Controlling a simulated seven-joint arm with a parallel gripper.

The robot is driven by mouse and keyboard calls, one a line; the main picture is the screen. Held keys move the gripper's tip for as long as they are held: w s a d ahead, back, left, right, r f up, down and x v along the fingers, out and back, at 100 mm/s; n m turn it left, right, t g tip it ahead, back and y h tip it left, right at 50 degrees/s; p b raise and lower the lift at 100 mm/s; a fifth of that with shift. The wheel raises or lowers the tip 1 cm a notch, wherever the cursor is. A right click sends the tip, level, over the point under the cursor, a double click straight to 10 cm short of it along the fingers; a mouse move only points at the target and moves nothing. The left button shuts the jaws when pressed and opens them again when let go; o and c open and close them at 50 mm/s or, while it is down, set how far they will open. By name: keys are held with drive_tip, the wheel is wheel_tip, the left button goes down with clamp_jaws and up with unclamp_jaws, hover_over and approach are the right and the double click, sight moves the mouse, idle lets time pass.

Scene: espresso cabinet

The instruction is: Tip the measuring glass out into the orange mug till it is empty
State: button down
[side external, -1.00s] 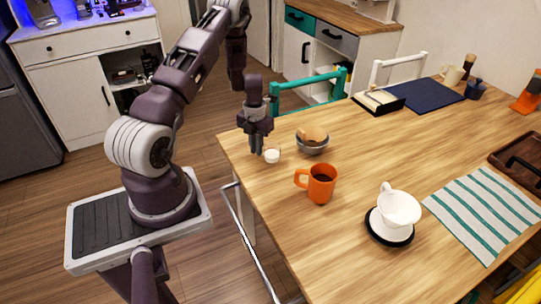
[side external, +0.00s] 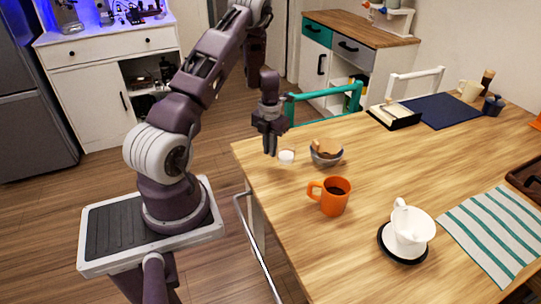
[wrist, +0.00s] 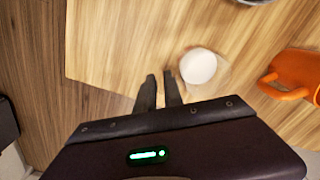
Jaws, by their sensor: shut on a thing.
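The measuring glass (side external: 287,157) is small and clear with white contents, upright near the table's left edge. It also shows in the wrist view (wrist: 198,66), just right of the fingertips. My gripper (side external: 271,150) points down at its left side, fingers close together; in the wrist view the gripper (wrist: 160,86) is shut on the glass's near side, though the clear wall is hard to make out. I cannot tell whether the glass touches the table. The orange mug (side external: 333,199) stands upright with dark contents, its handle toward the left; it also shows in the wrist view (wrist: 297,72).
A grey bowl (side external: 326,157) with brown contents stands just right of the glass. A white dripper cup (side external: 409,232) on a black base and a striped cloth (side external: 492,235) lie right of the mug. The wood between glass and mug is clear.

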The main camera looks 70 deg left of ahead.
wheel_tip(320, 180, up, 10)
drive_tip(key=shift+r, duration=0.25)
drive_tip(key=shift+w+r, duration=0.2)
drive_tip(key=shift+r, duration=0.1)
drive_tip(key=w+d+m, duration=0.9)
drive_tip(key=w+d, duration=0.9)
drive_tip(key=w, duration=0.3)
wheel_tip(320, 180, down, 9)
drive_tip(key=shift+w+d, duration=0.25)
drive_tip(key=shift+s+r, duration=0.1)
drive_tip(key=shift+r, duration=0.05)
